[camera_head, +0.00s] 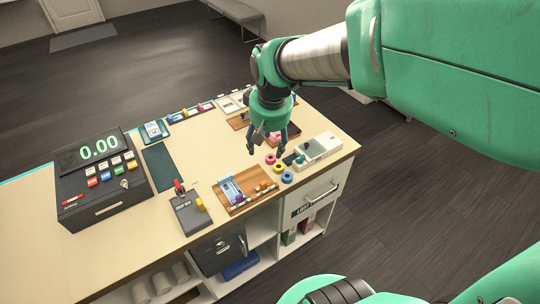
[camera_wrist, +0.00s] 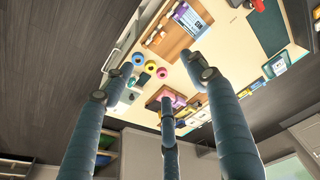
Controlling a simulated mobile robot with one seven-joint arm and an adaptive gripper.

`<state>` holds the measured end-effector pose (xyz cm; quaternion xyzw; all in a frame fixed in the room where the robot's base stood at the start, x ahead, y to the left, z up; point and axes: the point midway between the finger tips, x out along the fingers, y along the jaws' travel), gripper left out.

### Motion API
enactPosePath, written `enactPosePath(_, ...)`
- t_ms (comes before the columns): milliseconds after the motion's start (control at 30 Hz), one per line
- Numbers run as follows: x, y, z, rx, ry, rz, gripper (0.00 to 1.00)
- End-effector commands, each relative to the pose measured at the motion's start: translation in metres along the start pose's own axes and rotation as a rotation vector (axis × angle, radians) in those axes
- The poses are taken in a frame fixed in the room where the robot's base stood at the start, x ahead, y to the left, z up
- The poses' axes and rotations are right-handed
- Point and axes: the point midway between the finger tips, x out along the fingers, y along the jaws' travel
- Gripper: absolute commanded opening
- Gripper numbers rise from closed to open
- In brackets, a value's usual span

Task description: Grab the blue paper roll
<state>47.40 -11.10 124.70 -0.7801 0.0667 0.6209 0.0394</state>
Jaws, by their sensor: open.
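The blue paper roll (camera_head: 287,177) lies on the counter near its front edge, at the near end of a short row with a yellow roll (camera_head: 278,168) and a pink roll (camera_head: 270,158). The blue roll also shows in the wrist view (camera_wrist: 138,59), beyond the fingers. My gripper (camera_head: 268,150) hangs above the counter, up and left of the blue roll in the head view. Its fingers are spread and empty, apart from the roll.
A wooden board (camera_head: 240,196) with small items lies left of the rolls, and a white tray (camera_head: 322,150) lies right. A card reader (camera_head: 190,212) and a cash register (camera_head: 98,180) stand further left. A drawer (camera_head: 315,200) is below the counter edge.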

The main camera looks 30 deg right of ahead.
Motion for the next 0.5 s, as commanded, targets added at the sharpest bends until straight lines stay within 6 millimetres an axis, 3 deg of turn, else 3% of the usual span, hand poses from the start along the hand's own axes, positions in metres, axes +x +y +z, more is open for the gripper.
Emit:
enactPosePath(233,0.065,0.05,-0.029,0.058,-0.103,0.005,0.57)
enactPosePath(500,0.137,0.101,-0.038,0.11,-0.193,-0.001,0.57)
